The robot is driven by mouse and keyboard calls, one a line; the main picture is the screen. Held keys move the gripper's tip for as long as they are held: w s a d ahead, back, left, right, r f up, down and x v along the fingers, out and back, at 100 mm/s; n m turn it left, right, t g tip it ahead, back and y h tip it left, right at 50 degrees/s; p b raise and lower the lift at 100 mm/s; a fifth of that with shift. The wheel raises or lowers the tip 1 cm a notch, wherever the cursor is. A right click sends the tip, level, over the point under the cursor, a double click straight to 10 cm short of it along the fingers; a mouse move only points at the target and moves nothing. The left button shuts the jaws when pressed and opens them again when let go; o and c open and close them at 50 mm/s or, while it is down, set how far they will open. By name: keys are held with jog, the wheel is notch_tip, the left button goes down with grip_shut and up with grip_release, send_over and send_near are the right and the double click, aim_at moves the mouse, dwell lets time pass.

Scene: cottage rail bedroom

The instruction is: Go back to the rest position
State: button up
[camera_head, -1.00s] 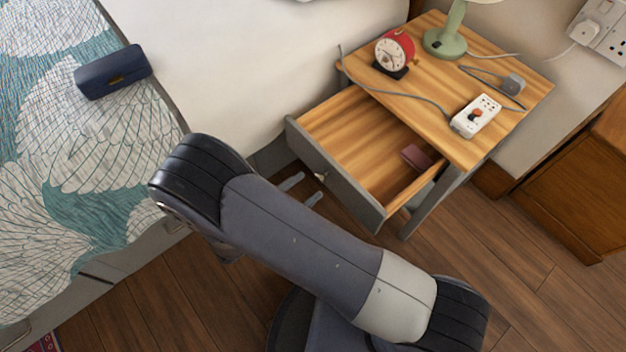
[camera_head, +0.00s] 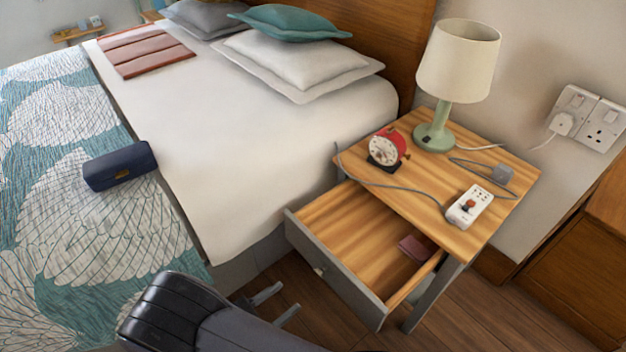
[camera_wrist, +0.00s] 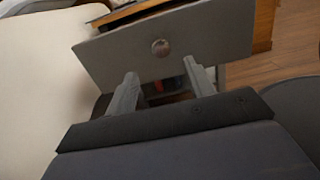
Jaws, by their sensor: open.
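My gripper (camera_head: 276,304) is open and empty, low in front of the bedside table's open drawer (camera_head: 335,283). Its two fingers are apart and nothing shows between them in the head view. In the wrist view, my gripper (camera_wrist: 164,88) points toward the grey drawer front (camera_wrist: 205,48) with its round knob (camera_wrist: 161,47). The fingertips appear at the lower edge of the drawer front; whether they touch it I cannot tell. A dark red item (camera_head: 415,247) lies inside the drawer.
The bedside table (camera_head: 432,196) carries a red alarm clock (camera_head: 387,147), a green lamp (camera_head: 457,70) and a white power strip (camera_head: 469,207) with cables. The bed (camera_head: 250,130) fills the left, with a dark blue case (camera_head: 120,166) on it. Wooden floor (camera_head: 470,320) shows at lower right.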

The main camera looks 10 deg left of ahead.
aim_at(316, 275)
jog(key=b+x, duration=0.1)
jog(key=x, duration=0.9)
jog(key=shift+w+d, duration=0.2)
